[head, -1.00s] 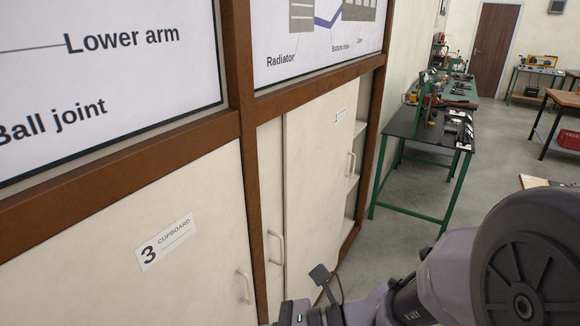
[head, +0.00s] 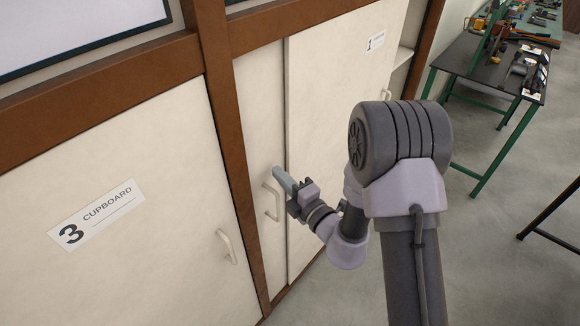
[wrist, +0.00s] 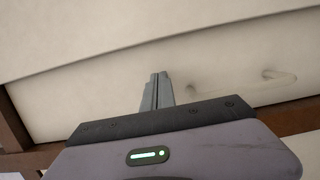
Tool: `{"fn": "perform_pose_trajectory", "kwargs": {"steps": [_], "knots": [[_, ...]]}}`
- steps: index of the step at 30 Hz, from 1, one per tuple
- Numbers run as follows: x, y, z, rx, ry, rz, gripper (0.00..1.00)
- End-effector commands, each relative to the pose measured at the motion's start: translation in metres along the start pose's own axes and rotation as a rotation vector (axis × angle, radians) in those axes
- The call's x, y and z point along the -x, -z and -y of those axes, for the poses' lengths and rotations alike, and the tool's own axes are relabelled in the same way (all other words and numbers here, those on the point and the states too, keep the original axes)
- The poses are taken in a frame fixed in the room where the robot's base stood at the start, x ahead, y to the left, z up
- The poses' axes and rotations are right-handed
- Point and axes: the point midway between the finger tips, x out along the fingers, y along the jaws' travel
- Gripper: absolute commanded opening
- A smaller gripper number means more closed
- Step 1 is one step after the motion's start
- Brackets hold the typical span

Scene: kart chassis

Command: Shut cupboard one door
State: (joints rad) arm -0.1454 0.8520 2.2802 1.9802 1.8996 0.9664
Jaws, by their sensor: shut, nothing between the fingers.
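The cupboard one door is most likely the pale sliding panel (head: 335,110) with a small label (head: 376,42), hard to read, and a pull handle (head: 385,95) near its right edge. An open gap (head: 402,62) shows a shelf right of it. A second pale panel (head: 262,110) with a handle (head: 271,200) lies behind its left edge. My gripper (head: 279,173) is shut and empty beside that left edge, just above the second panel's handle. In the wrist view my gripper (wrist: 157,88) points at a pale panel; contact cannot be told. A handle (wrist: 282,76) shows to its right.
Cupboard 3 (head: 150,250) is at left, its door handle (head: 228,246) sticking out. A brown post (head: 228,130) divides the cupboards. A green-legged bench (head: 495,75) with tools stands at upper right. Grey floor (head: 490,240) is open at right.

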Motion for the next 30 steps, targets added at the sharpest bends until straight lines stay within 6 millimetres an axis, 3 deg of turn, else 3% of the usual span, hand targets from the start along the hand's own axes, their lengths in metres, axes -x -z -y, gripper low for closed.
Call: {"fn": "perform_pose_trajectory", "kwargs": {"steps": [1,4,9,25,30], "knots": [[-0.01,0.001,0.001,0.001,-0.003,-0.002,0.0],[-0.011,-0.021,0.002,0.001,-0.003,0.004,0.0],[-0.015,-0.036,0.001,0.001,-0.001,0.001,0.0],[-0.017,-0.045,-0.001,0.001,0.0,0.001,0.0],[-0.023,-0.072,-0.004,0.002,0.0,0.005,0.0]]}}
